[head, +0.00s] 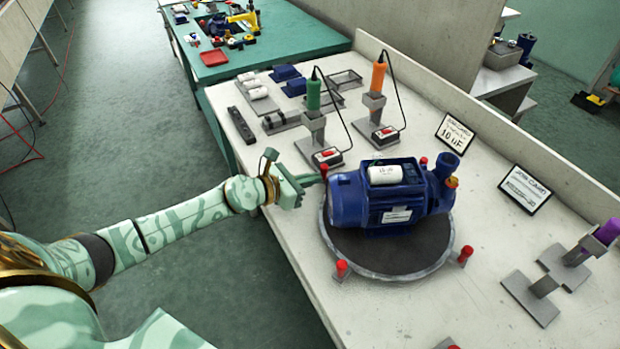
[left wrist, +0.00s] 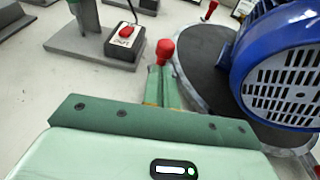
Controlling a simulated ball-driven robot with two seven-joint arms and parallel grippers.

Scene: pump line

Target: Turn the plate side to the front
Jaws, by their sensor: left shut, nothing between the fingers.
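A blue pump (head: 390,200) lies on a round dark turntable (head: 385,250) with a grey rim and red-topped pegs. A white capacitor and a white label plate (head: 397,215) show on the pump; the label plate faces the near side. The pump's slotted end cover also shows in the left wrist view (left wrist: 280,85). My left gripper (head: 318,179) is shut and empty at the turntable's left rim. Its fingers (left wrist: 162,85) are at a red-topped peg (left wrist: 165,51); I cannot tell whether they touch it. My right gripper is out of view.
Green (head: 313,95) and orange (head: 378,75) screwdrivers stand in holders with switch boxes behind the turntable. Two signs (head: 525,188) stand along the right. A purple tool (head: 606,232) is at the right edge. The bench in front of the turntable's left side is clear.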

